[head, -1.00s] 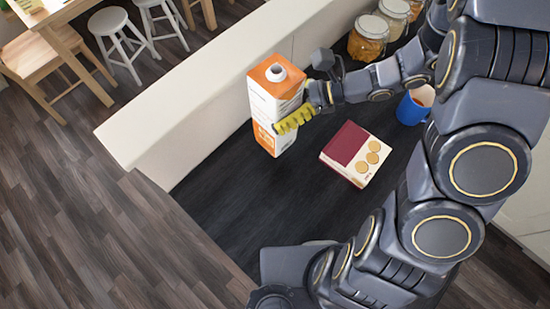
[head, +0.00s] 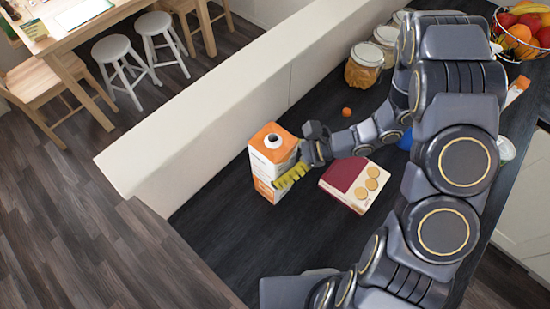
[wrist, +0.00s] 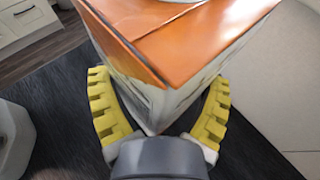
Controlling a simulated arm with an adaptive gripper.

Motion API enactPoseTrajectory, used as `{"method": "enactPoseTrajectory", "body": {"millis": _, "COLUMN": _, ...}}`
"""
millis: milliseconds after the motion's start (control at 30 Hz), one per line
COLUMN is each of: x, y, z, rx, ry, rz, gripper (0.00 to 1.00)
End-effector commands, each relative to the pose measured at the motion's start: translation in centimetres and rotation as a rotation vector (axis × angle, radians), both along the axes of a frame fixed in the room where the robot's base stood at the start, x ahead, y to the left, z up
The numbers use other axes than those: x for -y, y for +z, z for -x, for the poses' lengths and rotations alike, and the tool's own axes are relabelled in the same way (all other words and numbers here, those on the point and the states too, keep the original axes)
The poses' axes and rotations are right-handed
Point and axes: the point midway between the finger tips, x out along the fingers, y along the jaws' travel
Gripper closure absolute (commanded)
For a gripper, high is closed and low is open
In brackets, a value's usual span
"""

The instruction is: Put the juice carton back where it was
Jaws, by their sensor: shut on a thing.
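The juice carton (head: 264,167), white and orange with an orange top and a round opening, is upright near the low pale wall. It also shows close up in the wrist view (wrist: 185,45). My gripper (head: 290,176) has its yellow fingers shut on the carton from the right side. In the wrist view my gripper (wrist: 160,115) has one finger on each side of a carton corner. The carton's bottom is at or just above the dark counter (head: 225,225); I cannot tell whether it touches.
A red and cream box (head: 350,182) lies just right of the carton. A small orange thing (head: 346,111) lies behind my arm. Glass jars (head: 365,65) stand along the wall. A blue mug (head: 405,141) is mostly hidden by my arm. The counter in front of the carton is clear.

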Motion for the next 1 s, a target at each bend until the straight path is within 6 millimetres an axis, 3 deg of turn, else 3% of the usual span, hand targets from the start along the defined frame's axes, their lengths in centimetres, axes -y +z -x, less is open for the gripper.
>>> {"method": "enactPoseTrajectory", "body": {"millis": 267, "x": 0.0, "y": -0.2, "z": 0.0, "rx": 0.000, "ry": -0.001, "rz": -0.002, "gripper": 0.53}}
{"method": "enactPoseTrajectory", "body": {"millis": 300, "x": 0.0, "y": -0.2, "z": 0.0, "rx": 0.000, "ry": -0.001, "rz": -0.001, "gripper": 0.11}}
{"method": "enactPoseTrajectory", "body": {"millis": 333, "x": 0.0, "y": -0.2, "z": 0.0, "rx": 0.000, "ry": -0.001, "rz": -0.001, "gripper": 0.00}}
{"method": "enactPoseTrajectory", "body": {"millis": 800, "x": 0.0, "y": 0.1, "z": 0.0, "rx": 0.001, "ry": -0.001, "rz": 0.000, "gripper": 0.00}}
{"method": "enactPoseTrajectory", "body": {"millis": 1000, "x": 3.2, "y": 1.3, "z": -0.3, "rx": 0.007, "ry": -0.008, "rz": 0.000, "gripper": 0.00}}
